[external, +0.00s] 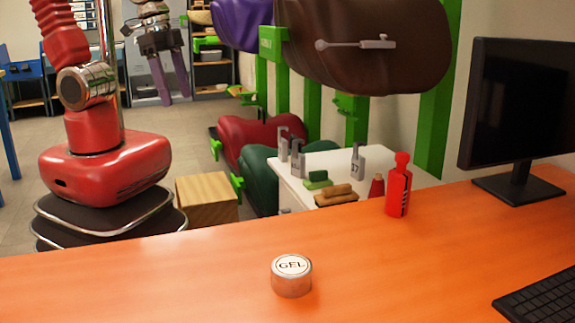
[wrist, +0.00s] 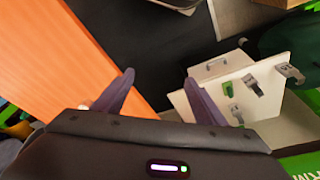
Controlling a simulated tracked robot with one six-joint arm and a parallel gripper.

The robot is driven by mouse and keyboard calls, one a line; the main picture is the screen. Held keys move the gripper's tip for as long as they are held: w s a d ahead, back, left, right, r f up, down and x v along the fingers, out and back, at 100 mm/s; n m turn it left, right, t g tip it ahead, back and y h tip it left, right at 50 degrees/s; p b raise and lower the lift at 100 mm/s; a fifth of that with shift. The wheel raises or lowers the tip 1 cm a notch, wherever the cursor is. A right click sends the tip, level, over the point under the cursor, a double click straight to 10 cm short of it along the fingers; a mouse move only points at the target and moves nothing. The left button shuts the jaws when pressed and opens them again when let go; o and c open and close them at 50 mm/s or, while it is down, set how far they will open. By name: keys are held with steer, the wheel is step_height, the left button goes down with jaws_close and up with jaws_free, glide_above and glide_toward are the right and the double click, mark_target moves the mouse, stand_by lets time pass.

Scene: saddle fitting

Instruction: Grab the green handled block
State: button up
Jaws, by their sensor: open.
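The green handled block (external: 318,181) lies on top of a white cabinet (external: 288,190), beside a brown handled block (external: 336,195). In the wrist view a small green thing (wrist: 228,88) on the white top looks like the same block. My gripper (external: 174,99) hangs in the air at the upper left, well apart from the cabinet, with its purple fingers pointing down. In the wrist view my gripper (wrist: 159,78) is open with nothing between its fingers, and the white top is to their right.
Grey metal clamps (external: 357,162) stand on the cabinet top near the blocks. A red bottle (external: 397,190) and a GEL tin (external: 291,276) stand on the orange desk (external: 170,285) in front. A wooden box (external: 207,198) is on the floor left of the cabinet. Saddles (external: 365,50) hang above.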

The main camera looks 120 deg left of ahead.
steer(key=w+a+f+n+g, duration=0.1)
steer(key=w+a+f+n, duration=0.1)
steer(key=a+f, duration=0.7)
steer(key=w+a+f+n+g, duration=0.1)
steer(key=w+a+f+n, duration=0.2)
steer(key=f, duration=0.9)
steer(key=n+t+y, duration=0.2)
steer(key=t+y, duration=0.8)
glide_toward(309, 179)
steer(key=shift+w+d+r, duration=0.1)
steer(key=shift+w+r, duration=0.1)
steer(key=shift+r, duration=0.05)
steer(key=shift+x, duration=4.3)
steer(key=shift+s+f, duration=0.1)
steer(key=shift+f, duration=0.1)
